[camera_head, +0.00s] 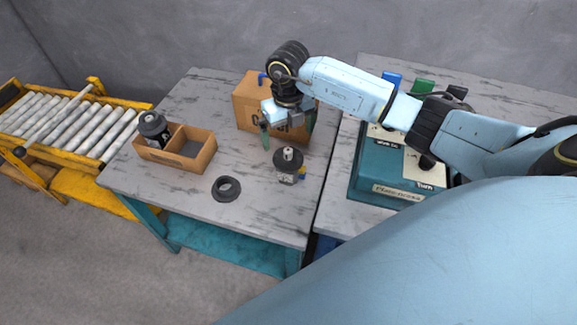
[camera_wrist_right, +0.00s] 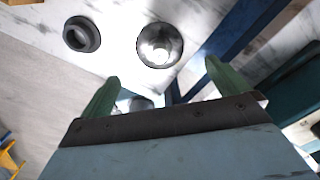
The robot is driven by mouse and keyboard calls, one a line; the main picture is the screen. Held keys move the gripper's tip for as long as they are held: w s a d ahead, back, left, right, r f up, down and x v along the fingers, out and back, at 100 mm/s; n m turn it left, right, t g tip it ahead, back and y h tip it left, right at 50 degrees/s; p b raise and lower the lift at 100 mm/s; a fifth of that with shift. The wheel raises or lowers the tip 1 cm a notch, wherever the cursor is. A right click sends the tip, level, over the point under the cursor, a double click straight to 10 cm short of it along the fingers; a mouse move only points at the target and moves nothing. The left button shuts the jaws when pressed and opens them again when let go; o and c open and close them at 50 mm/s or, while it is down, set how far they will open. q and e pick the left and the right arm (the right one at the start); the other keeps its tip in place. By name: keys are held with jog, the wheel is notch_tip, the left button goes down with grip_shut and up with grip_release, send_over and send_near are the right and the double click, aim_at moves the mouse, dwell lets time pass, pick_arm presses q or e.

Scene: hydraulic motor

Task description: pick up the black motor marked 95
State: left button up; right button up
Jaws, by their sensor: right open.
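A black motor (camera_head: 287,168) with a pale label and a light shaft on top stands upright on the grey marbled table. Its marking is too small to read. A second dark motor (camera_head: 154,128) with a pale label sits in the left compartment of the wooden box (camera_head: 178,165). My right gripper (camera_head: 288,133) is open and empty, its green fingers above and behind the standing motor, apart from it. In the right wrist view, a round shiny dark-rimmed thing (camera_wrist_right: 160,45), seemingly this motor, lies beyond the fingertips (camera_wrist_right: 163,76). My left gripper is not in view.
A black ring (camera_head: 227,188) lies left of the standing motor and also shows in the right wrist view (camera_wrist_right: 82,34). A cardboard box (camera_head: 248,108) stands behind the gripper. A teal machine (camera_head: 372,187) is at right, a yellow roller conveyor (camera_head: 112,150) at left.

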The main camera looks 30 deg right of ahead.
aim_at(288, 149)
notch_tip(288, 149, down, 3)
jog(key=shift+r, duration=0.15)
jog(key=shift+f, duration=0.5)
notch_tip(288, 149, down, 5)
jog(key=shift+r+b, duration=0.15)
jog(key=shift+b, duration=0.45)
jog(key=c, duration=2.1)
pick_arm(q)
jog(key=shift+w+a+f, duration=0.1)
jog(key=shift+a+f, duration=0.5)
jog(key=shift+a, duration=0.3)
pick_arm(e)
jog(key=shift+o, duration=0.2)
jog(key=shift+w+r, duration=0.15)
jog(key=shift+r, duration=0.05)
